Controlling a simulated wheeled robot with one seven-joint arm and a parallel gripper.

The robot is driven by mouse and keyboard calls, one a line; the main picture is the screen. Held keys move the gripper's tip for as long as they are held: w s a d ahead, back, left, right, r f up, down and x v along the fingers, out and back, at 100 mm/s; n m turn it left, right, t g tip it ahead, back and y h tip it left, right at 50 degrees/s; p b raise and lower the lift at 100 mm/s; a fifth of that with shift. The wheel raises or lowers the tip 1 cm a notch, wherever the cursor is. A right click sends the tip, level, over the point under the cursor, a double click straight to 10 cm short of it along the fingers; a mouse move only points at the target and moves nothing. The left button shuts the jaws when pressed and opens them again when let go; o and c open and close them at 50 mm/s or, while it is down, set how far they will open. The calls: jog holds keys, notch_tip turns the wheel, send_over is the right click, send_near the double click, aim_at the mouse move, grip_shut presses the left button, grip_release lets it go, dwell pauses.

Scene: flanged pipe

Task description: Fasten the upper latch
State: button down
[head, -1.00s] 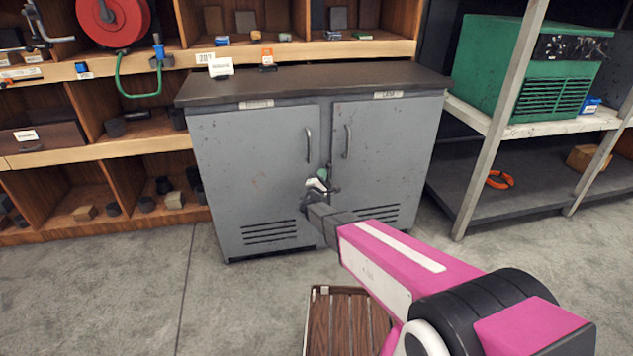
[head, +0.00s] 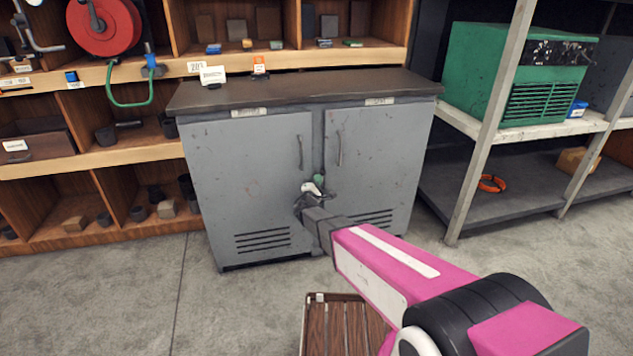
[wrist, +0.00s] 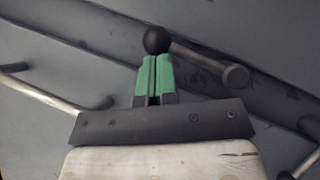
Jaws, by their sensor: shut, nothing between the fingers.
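A grey two-door cabinet (head: 252,175) has a vertical seam between its doors, which look shut. In the wrist view a latch lever (wrist: 205,60) crosses near this seam, with a round black knob (wrist: 156,40) at its left and a metal end at its right. My gripper (head: 319,179) is in front of the seam, below the door handles. Its green fingers (wrist: 154,78) are together and empty, with their tips at or just below the knob; I cannot tell whether they touch. In the head view my gripper and arm hide the latch.
Bar handles stick out from the left door (head: 300,152) and right door (head: 339,150). A slatted wooden crate or stool (head: 343,325) stands on the floor in front. A metal rack (head: 487,130) is at the right and wooden shelving (head: 110,155) at the left.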

jog(key=shift+d, duration=0.1)
jog(key=d+m+g, duration=0.1)
jog(key=m, duration=0.1)
jog(key=w+d+m+g, duration=0.1)
jog(key=d+m+g, duration=0.1)
jog(key=m, duration=0.1)
jog(key=d+m+g, duration=0.2)
jog(key=m, duration=0.1)
jog(key=shift+w+d+y, duration=0.1)
jog(key=shift+w+y, duration=0.15)
jog(key=shift+y, duration=0.05)
jog(key=shift+w+d+f+m+g+y, duration=0.25)
jog(key=shift+d+f+m+g+y, duration=0.2)
jog(key=shift+d+m+g+y, duration=0.35)
jog(key=shift+w+d+f+m+g+y, duration=0.2)
jog(key=shift+d+f+m+g+y, duration=0.3)
jog(key=shift+m, duration=0.4)
jog(key=shift+w+d+f+m+g+y, duration=0.1)
jog(key=shift+d+f+m+g+y, duration=0.25)
jog(key=shift+f+m, duration=0.25)
jog(key=shift+f, duration=0.15)
jog(key=shift+d+f, duration=0.15)
jog(key=shift+f, duration=0.1)
